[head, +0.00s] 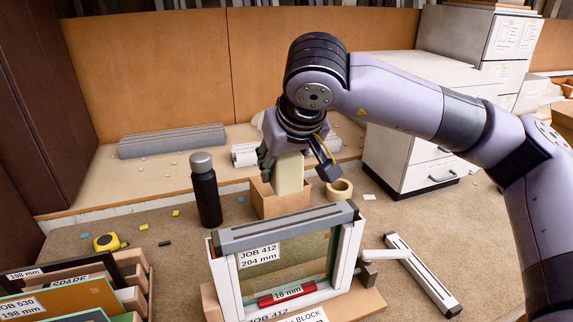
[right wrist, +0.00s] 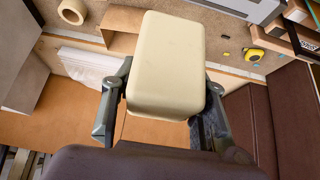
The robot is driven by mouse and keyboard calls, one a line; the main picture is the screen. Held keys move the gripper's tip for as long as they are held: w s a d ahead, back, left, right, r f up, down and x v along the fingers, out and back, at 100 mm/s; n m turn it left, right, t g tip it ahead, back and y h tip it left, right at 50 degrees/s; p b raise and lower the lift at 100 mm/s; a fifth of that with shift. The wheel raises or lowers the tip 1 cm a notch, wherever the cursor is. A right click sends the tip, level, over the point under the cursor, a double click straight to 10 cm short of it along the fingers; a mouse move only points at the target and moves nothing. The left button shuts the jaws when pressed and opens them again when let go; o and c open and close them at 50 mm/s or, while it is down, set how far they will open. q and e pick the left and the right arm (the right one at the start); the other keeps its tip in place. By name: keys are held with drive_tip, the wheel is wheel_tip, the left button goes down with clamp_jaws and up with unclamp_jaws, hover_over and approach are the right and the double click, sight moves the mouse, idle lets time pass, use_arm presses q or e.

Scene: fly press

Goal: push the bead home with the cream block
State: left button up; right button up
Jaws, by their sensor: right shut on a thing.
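My right gripper (head: 298,172) is shut on the cream block (head: 289,175) and holds it upright, its lower end at the mouth of an open cardboard box (head: 280,207); I cannot tell whether it touches the box. The block also fills the middle of the right wrist view (right wrist: 166,62), between the two fingers. In front stands a white frame (head: 226,284) with a glass pane, labelled JOB 412, 204 mm, and a grey bar (head: 285,227) along its top. A red strip (head: 288,294) marked 16 mm lies low across it. I cannot tell which piece is the bead. My left gripper is out of view.
A black bottle (head: 206,193) stands left of the box, and a tape roll (head: 339,190) sits right of it. Racked panels (head: 60,300) and a yellow tape measure (head: 108,242) are at left.

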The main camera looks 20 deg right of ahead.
drive_tip(key=shift+d+f, duration=0.1)
drive_tip(key=shift+f, duration=0.05)
drive_tip(key=shift+s+d+f+b, duration=0.1)
drive_tip(key=shift+d+f+b, duration=0.1)
drive_tip(key=shift+f+b, duration=0.25)
drive_tip(key=shift+s+d+f+b, duration=0.15)
drive_tip(key=shift+f+b, duration=0.1)
drive_tip(key=shift+f, duration=0.35)
drive_tip(key=f, duration=0.1)
drive_tip(key=f+b, duration=0.1)
drive_tip(key=shift+w+a+f, duration=0.15)
drive_tip(key=shift+a+f, duration=0.05)
drive_tip(key=shift+f, duration=0.2)
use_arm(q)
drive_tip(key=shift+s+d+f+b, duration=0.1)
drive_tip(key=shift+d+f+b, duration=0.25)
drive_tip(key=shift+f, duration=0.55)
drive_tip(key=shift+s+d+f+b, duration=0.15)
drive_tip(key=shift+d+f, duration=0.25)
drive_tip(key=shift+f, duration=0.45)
use_arm(e)
drive_tip(key=shift+f, duration=0.75)
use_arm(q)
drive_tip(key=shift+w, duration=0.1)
use_arm(e)
drive_tip(key=o, duration=0.7)
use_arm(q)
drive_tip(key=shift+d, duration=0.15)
use_arm(e)
clamp_jaws()
